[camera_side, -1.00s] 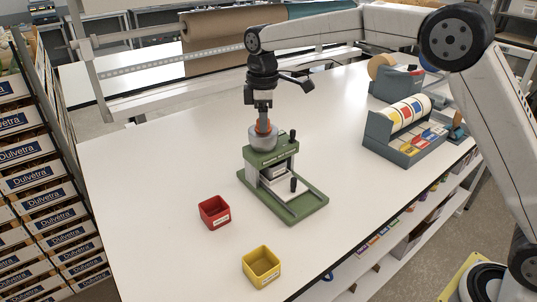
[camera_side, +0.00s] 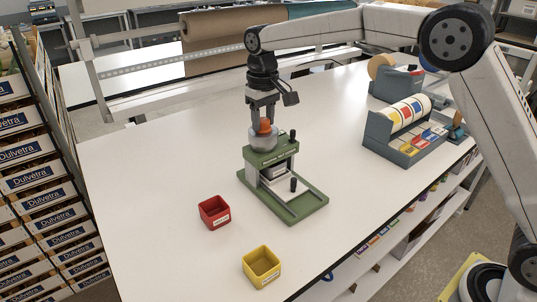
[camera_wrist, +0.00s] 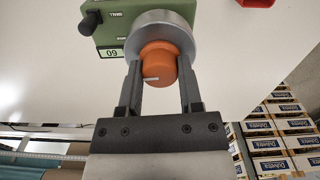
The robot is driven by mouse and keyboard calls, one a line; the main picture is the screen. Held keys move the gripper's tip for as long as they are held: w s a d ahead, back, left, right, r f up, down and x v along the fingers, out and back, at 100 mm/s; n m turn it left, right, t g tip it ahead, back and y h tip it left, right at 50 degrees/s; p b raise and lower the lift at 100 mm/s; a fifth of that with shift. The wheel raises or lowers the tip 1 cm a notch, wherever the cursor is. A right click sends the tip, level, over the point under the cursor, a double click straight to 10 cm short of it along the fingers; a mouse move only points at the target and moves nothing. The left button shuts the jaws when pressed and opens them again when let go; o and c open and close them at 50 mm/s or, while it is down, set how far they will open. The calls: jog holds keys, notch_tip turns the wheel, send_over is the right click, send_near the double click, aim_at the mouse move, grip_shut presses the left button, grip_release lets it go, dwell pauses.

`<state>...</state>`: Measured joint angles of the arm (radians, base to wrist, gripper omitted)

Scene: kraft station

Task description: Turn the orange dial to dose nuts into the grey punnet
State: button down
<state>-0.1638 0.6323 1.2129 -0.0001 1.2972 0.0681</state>
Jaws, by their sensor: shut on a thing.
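The orange dial (camera_side: 265,127) sits on a round grey collar (camera_side: 263,143) on top of the green dispenser (camera_side: 308,205). My gripper (camera_side: 263,122) points down from above with a finger on each side of the dial and is shut on it. In the wrist view the dial (camera_wrist: 158,65) lies between the two dark fingers (camera_wrist: 158,75), and its white mark points left. A pale box shape shows inside the dispenser's frame under the collar, but I cannot tell whether it is the grey punnet. No nuts can be made out.
A red bin (camera_side: 214,212) and a yellow bin (camera_side: 262,267) stand on the white table (camera_side: 150,200) left and in front of the dispenser. A grey rack of label rolls (camera_side: 395,152) stands to the right. The dispenser has a dark lever knob (camera_wrist: 91,22) beside the dial.

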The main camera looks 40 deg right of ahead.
aim_at(264, 120)
jog(key=shift+r+m, duration=0.1)
jog(key=shift+m, duration=0.5)
jog(key=shift+c, duration=1.3)
grip_release()
jog(key=shift+r, duration=3.9)
jog(key=shift+f, duration=0.15)
